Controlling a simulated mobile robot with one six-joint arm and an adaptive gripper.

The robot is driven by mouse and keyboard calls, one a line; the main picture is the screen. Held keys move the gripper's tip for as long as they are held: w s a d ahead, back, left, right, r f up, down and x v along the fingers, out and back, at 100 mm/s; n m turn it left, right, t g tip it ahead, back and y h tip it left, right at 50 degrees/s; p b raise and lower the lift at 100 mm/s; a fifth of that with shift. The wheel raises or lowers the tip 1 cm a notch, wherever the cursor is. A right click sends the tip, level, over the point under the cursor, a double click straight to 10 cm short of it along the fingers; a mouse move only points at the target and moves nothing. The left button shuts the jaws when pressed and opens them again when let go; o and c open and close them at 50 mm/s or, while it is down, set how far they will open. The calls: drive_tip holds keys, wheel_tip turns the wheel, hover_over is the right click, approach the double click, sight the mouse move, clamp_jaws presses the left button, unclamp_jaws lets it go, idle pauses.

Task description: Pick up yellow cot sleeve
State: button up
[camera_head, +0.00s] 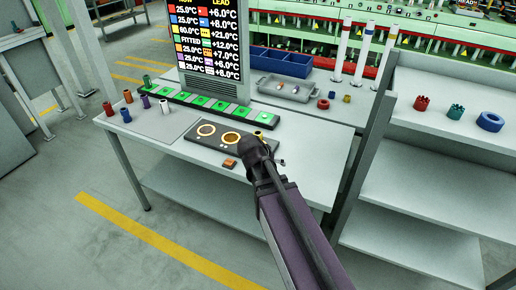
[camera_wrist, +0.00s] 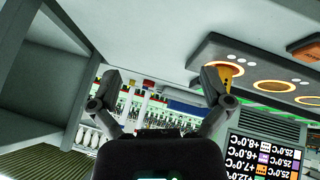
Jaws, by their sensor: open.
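A small yellow sleeve (camera_head: 259,134) shows just behind my gripper (camera_head: 259,148) in the head view, at the right end of a dark plate (camera_head: 190,133) with lit rings. In the wrist view, turned upside down, a yellow sleeve (camera_wrist: 228,72) stands at one ring of the plate (camera_wrist: 199,53). The right finger of my open gripper (camera_wrist: 162,84) partly covers it. The sleeve is not between the fingers, and the space between them is empty. I cannot tell whether that finger touches it.
Several coloured sleeves stand on the table's left, among them a white one (camera_head: 164,106). An orange block (camera_head: 230,163) lies before the plate. A screen (camera_head: 207,40), a blue bin (camera_head: 281,62) and a grey tray (camera_head: 285,88) stand behind. A shelf (camera_head: 430,110) rises at right.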

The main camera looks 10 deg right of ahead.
drive_tip(key=w+a+m+t+h+b, duration=0.2)
drive_tip(key=w+a+t+b, duration=0.5)
drive_tip(key=w, duration=0.3)
drive_tip(key=shift+w+a+r+m+h+b, duration=0.3)
drive_tip(key=shift+w+a+r+h+b, duration=0.1)
drive_tip(key=shift+a, duration=0.45)
drive_tip(key=shift+f, duration=0.1)
drive_tip(key=shift+b+x, duration=1.25)
drive_tip(key=shift+x, duration=3.1)
drive_tip(key=shift+w, duration=0.1)
